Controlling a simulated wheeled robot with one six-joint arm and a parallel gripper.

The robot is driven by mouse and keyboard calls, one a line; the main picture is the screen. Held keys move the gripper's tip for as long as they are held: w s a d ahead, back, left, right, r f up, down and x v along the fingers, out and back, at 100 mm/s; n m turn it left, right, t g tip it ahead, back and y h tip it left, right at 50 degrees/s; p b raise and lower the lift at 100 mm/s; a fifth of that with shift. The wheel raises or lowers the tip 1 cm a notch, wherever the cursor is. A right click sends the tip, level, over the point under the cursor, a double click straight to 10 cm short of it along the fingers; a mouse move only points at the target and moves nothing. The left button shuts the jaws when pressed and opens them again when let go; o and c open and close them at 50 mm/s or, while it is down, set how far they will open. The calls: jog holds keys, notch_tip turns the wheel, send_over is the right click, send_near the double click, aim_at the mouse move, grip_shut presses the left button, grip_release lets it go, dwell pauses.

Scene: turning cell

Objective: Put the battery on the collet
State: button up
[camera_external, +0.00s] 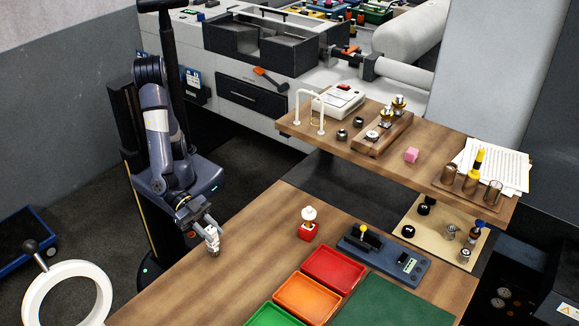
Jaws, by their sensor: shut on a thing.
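My gripper (213,246) is at the left end of the front wooden table, pointing down. It is shut on a small pale thing whose lower end shows just below the fingers. The thing is too small and too covered to name surely as the battery. On the raised shelf, a wooden block (366,149) bears several metal and brass pieces (398,104) that look like collets. I cannot tell for sure which one is the collet.
A red stand with a white knob (308,223), a blue-grey device (402,268) and red (335,268), orange and green trays lie right of my gripper. Bare tabletop surrounds my gripper.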

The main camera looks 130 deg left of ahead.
jog(key=shift+f, duration=0.25)
jog(key=o, duration=1)
jog(key=shift+r, duration=0.1)
jog(key=shift+o, duration=0.2)
jog(key=shift+r, duration=0.15)
jog(key=shift+s+r, duration=0.15)
jog(key=shift+s, duration=0.05)
jog(key=p+v, duration=0.2)
jog(key=v, duration=0.9)
jog(key=shift+s, duration=0.25)
